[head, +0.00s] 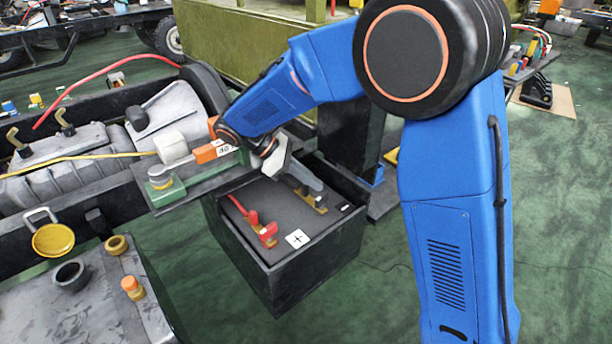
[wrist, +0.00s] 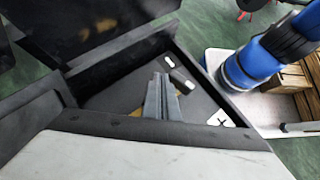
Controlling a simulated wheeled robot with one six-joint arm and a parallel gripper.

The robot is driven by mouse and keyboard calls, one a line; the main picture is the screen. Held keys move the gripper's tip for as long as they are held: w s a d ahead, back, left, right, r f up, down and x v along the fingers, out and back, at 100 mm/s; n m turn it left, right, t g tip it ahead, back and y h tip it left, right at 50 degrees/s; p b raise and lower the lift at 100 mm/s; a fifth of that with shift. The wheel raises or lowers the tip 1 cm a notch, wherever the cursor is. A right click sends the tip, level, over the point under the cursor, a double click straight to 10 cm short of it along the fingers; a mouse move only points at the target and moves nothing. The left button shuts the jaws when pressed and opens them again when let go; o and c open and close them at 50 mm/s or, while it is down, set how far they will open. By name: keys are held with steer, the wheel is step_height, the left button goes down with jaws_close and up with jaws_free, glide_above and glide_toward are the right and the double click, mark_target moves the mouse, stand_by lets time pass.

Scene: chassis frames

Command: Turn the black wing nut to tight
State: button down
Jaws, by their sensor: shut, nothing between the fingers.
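A black battery-like box (head: 290,285) stands low in the middle of the head view, with a white plus label (head: 297,239) and a smaller white label (head: 345,207) on its top. My gripper (head: 317,190) reaches down over the far part of the top, close to a brass-coloured terminal piece (head: 320,208). In the wrist view my gripper (wrist: 163,98) has its fingers together with nothing between them, and brass shows beside them (wrist: 131,115). I cannot make out the black wing nut; the fingers may cover it. Contact with the terminal cannot be told.
A red clamp (head: 265,232) sits on the near part of the box top. The box's raised dark rim surrounds the top. A shelf (head: 190,188) with an orange block and a white roll lies left. A grey bench (head: 90,305) is at lower left. Green floor lies right.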

steer(key=v, duration=1.6)
steer(key=shift+a, duration=0.15)
steer(key=c, duration=2.4)
jaws_free()
steer(key=shift+w+a+r, duration=0.1)
steer(key=shift+a+r, duration=0.05)
steer(key=shift+r, duration=0.15)
steer(key=shift+c, duration=0.2)
steer(key=o, duration=0.5)
steer(key=shift+a+r, duration=0.1)
steer(key=shift+r, duration=0.05)
steer(key=shift+o, duration=0.9)
steer(key=shift+r, duration=0.2)
step_height(320, 180, up, 3)
steer(key=n+t+y, duration=0.4)
steer(key=n+y, duration=0.3)
steer(key=n, duration=0.4)
glide_above(321, 196)
steer(key=s+a, duration=0.4)
steer(key=s, duration=0.2)
steer(key=x, duration=1.1)
steer(key=w+x, duration=0.1)
steer(key=x, duration=0.5)
steer(key=shift+d, duration=0.15)
steer(key=shift+r, duration=0.1)
jaws_close()
